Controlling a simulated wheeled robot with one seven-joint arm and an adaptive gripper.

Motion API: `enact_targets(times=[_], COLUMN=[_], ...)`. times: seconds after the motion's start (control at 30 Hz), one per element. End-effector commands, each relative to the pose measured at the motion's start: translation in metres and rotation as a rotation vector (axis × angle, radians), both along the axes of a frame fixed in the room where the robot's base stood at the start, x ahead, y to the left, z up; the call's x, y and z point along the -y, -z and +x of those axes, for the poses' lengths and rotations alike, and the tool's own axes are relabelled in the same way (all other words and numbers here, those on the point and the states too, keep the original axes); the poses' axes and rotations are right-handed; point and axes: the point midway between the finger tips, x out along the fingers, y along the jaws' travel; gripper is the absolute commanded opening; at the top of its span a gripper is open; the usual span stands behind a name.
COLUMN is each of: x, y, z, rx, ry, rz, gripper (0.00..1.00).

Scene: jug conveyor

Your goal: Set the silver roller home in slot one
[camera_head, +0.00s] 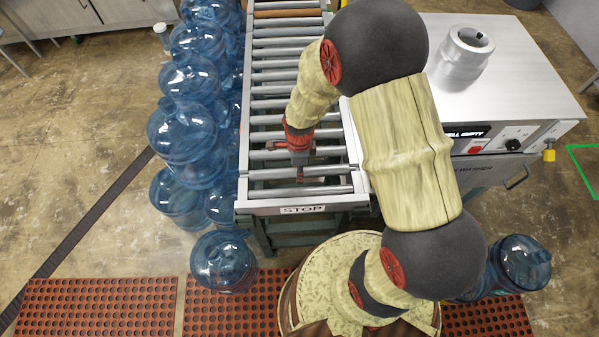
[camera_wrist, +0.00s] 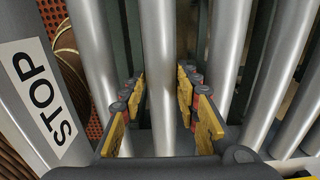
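The roller conveyor has a bed of silver rollers, with a STOP label (camera_head: 303,209) on its near end rail. My gripper (camera_head: 300,176) points down at the rollers near that end. In the wrist view my gripper (camera_wrist: 160,100) has its two yellow-padded fingers apart, one on each side of a silver roller (camera_wrist: 158,50). Narrow gaps seem to show between the fingers and this roller. It is the second roller from the STOP plate (camera_wrist: 40,95); the first roller (camera_wrist: 96,55) lies to its left. I cannot tell which slot is slot one, nor whether the straddled roller is fully seated.
Blue water jugs (camera_head: 187,140) crowd the conveyor's left side. A steel washer cabinet (camera_head: 525,85) with a silver collar-like part (camera_head: 465,50) on top stands at right. One brown roller (camera_head: 288,13) lies at the far end. Red perforated mats (camera_head: 95,305) cover the near floor.

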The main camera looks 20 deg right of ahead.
Motion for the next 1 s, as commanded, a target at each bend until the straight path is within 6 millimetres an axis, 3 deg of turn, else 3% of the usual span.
enact_targets(times=[0.5,1.0], x=[-0.0001,0.0], y=[0.0004,0.0006], z=[-0.0008,-0.0012], rx=[-0.002,-0.002], ry=[0.0,0.0], rz=[0.0,0.0], gripper=[0.0,0.0])
